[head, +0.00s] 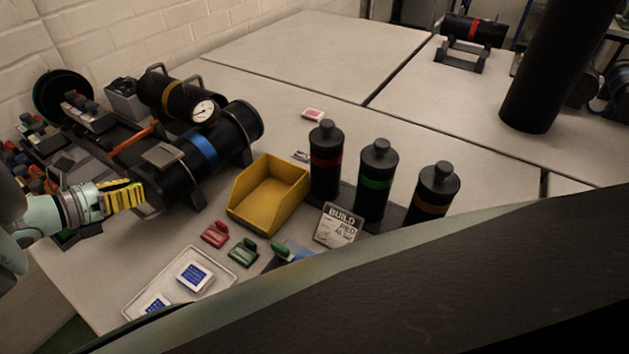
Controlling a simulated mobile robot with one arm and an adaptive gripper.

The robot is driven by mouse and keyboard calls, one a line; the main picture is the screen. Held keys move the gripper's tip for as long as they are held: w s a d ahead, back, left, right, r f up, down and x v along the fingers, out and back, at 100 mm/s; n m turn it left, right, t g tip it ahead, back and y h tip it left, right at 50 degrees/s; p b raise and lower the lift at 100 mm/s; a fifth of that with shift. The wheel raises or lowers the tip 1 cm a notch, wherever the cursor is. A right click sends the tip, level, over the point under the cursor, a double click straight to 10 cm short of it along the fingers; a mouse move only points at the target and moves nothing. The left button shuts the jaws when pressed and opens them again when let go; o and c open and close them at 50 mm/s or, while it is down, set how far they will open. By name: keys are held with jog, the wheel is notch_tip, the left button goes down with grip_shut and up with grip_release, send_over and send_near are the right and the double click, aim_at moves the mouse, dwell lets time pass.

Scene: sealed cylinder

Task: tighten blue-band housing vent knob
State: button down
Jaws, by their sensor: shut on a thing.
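The blue-band housing (230,145) is a black cylinder with a blue band, lying on its side in a dark cradle at the left of the table. My gripper (142,192), with yellow and black striped fingers, reaches in from the left edge to the near-left end of this housing. It is shut at that end face, on the vent knob. The knob itself is hidden by the fingers, so its seating cannot be seen.
Behind is an orange-band cylinder (160,95) with a gauge (203,111). A yellow bin (266,190) stands to the right, then black bottles with red (326,165), green (375,180) and orange bands. Red (215,234) and green clips lie in front. The table's back is mostly clear.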

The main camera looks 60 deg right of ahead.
jog(key=shift+f, duration=0.15)
jog(key=c, duration=1)
grip_release()
jog(key=shift+a, duration=0.1)
jog(key=shift+w+a+r, duration=0.1)
jog(key=shift+a+r, duration=0.25)
jog(key=shift+a, duration=0.2)
jog(key=v, duration=1)
jog(key=shift+a+r, duration=0.1)
jog(key=shift+a, duration=0.2)
